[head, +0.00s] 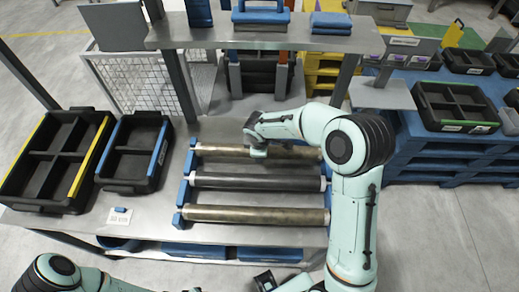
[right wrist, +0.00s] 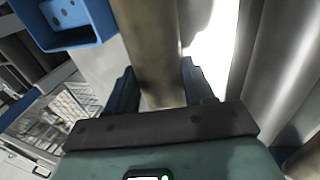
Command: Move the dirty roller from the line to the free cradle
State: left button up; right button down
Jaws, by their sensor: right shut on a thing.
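Three rollers lie parallel across blue end supports (head: 183,190) on the metal table in the head view. The far one is a brownish roller (head: 215,150), the middle a dark grey roller (head: 220,181), the near another brownish roller (head: 255,215). My right gripper (head: 257,151) is shut on the far brownish roller near its middle. In the right wrist view this roller (right wrist: 150,50) runs between the two dark fingers. The arm hides part of its right side. I cannot make out an empty cradle.
Two black bins, one yellow-edged (head: 50,160) and one blue-edged (head: 133,150), stand left of the rollers. A shelf (head: 260,38) with blue items is behind. A black tray (head: 455,105) sits on blue pallets at right. A small tag (head: 120,216) lies near the front edge.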

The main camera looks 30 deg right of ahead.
jog(key=shift+r, duration=0.1)
jog(key=shift+c, duration=2.4)
grip_release()
jog(key=shift+o, duration=0.7)
jog(key=shift+s, duration=0.1)
jog(key=v, duration=1.3)
jog(key=shift+r+p, duration=0.15)
jog(key=shift+p, duration=0.25)
jog(key=shift+a, duration=0.1)
